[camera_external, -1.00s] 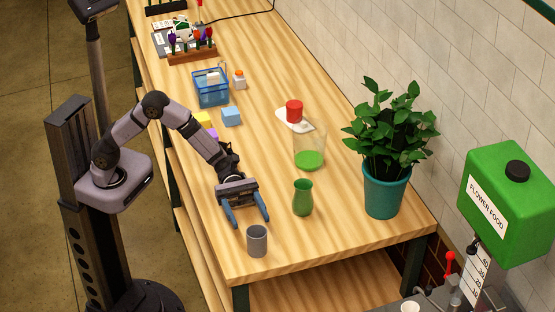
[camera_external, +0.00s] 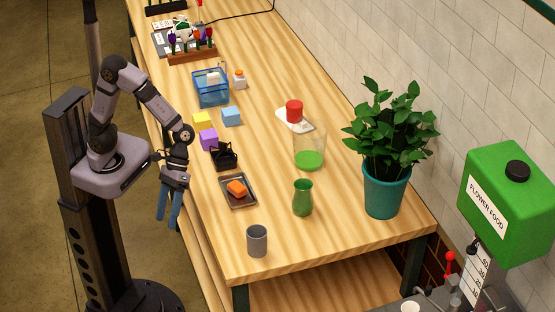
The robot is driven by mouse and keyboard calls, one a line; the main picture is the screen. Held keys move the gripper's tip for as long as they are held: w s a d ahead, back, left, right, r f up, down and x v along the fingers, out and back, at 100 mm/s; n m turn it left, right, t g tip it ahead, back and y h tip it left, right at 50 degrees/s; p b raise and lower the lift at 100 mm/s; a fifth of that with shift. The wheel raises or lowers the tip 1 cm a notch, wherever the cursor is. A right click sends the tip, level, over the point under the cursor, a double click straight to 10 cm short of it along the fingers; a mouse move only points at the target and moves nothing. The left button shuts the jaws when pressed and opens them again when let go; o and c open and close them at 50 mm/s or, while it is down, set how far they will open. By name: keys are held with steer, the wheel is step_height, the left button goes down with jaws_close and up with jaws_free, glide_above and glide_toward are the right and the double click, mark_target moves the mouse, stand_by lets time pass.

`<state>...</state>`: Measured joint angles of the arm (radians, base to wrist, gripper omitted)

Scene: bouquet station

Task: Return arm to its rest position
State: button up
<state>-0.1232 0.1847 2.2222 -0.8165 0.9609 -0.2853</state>
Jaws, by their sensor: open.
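My gripper (camera_external: 168,217) hangs beside the table's left edge with its blue fingers pointing down. The fingers are apart and nothing is between them. My arm is folded back near its column, clear of the tabletop objects. The wooden table (camera_external: 330,245) lies to the right of my gripper.
A grey cup (camera_external: 257,241), green vase (camera_external: 302,198), glass with green liquid (camera_external: 309,150) and potted plant (camera_external: 385,185) stand on the table. Purple (camera_external: 209,140), yellow (camera_external: 203,119) and blue (camera_external: 231,116) blocks lie near a blue bin (camera_external: 211,90). Open floor lies left of the table.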

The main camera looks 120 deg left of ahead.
steer(key=s+a+m+y+p, duration=0.3)
steer(key=s+a+m+y, duration=0.4)
steer(key=s+a+m, duration=0.3)
steer(key=shift+s+a+r+m+g+p, duration=0.15)
steer(key=shift+s+a+m+g+p, duration=0.15)
steer(key=shift+a+m, duration=0.25)
